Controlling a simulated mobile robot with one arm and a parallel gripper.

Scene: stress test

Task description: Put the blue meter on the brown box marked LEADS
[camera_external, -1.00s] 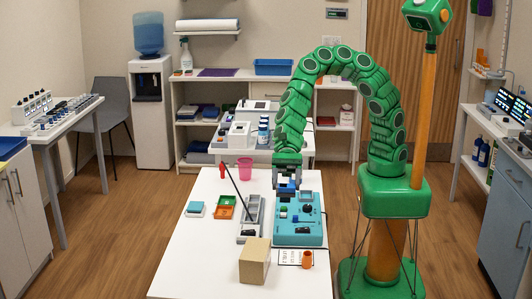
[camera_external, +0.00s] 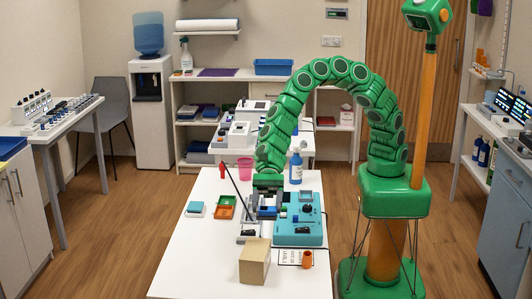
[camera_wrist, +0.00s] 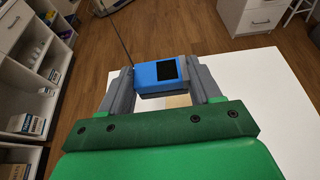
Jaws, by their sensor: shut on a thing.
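The blue meter (camera_wrist: 158,73), with a dark square face, is between the two grey fingers of my gripper (camera_wrist: 163,82) in the wrist view. My gripper (camera_external: 267,207) is shut on it, above the white table; in the external view the meter (camera_external: 267,211) is a small blue patch partly hidden by the fingers. The brown box (camera_external: 254,264) stands at the table's near side, in front of and below my gripper, apart from the meter. Its LEADS marking cannot be made out. A tan patch, likely the box, shows below the meter in the wrist view.
A teal unit (camera_external: 298,229) with knobs stands right of my gripper. A grey tray (camera_external: 249,232) with a thin dark rod is beneath it. A blue bottle (camera_external: 296,169), a pink cup (camera_external: 245,169) and an orange cup (camera_external: 307,260) stand around. The table's left front is clear.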

